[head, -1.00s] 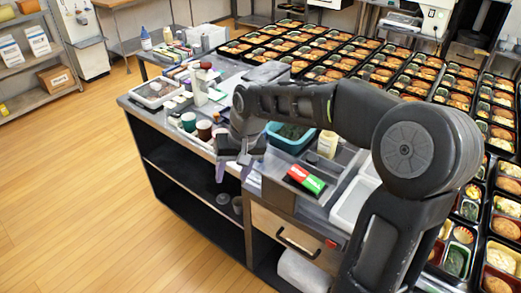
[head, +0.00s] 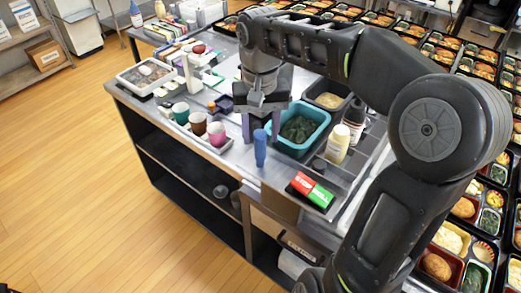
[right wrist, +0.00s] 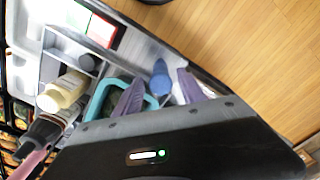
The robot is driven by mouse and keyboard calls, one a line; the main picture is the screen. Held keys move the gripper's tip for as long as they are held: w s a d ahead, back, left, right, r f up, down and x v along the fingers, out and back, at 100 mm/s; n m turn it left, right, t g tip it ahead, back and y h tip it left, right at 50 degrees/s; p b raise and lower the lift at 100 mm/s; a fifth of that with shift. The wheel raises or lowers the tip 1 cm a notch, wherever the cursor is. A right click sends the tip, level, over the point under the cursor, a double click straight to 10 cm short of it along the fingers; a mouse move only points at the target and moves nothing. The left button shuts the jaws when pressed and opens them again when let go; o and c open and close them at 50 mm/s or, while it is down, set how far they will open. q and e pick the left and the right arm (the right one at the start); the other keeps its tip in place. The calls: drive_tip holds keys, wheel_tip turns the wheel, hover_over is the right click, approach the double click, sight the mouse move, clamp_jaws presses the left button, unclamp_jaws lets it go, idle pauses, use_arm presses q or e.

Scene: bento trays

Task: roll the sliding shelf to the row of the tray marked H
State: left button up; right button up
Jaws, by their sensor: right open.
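My right gripper (head: 262,126) reaches over the counter, its purple fingers pointing down and apart. A blue upright knob or handle (head: 260,148) stands at the counter's front edge, close to the fingers. In the right wrist view this blue piece (right wrist: 160,82) shows between the two open fingers (right wrist: 160,94), nearer their tips; I cannot tell whether they touch it. The sliding shelf cannot be told for certain; the grey compartmented rack (head: 352,178) may be part of it. No letter H is readable on any tray. My left gripper is not in view.
A teal bin (head: 325,122) with dark greens, a cream bottle (head: 337,145) and a red and green block (head: 312,190) sit near the gripper. Several cups (head: 197,123) stand left of it. Rows of bento trays (head: 440,55) fill the right. Open floor lies left.

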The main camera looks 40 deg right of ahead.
sight(260, 155)
wheel_tip(260, 155, down, 8)
drive_tip(key=shift+r+p, duration=0.1)
drive_tip(key=shift+p, duration=0.3)
drive_tip(key=shift+c, duration=0.6)
clamp_jaws()
idle(1.0)
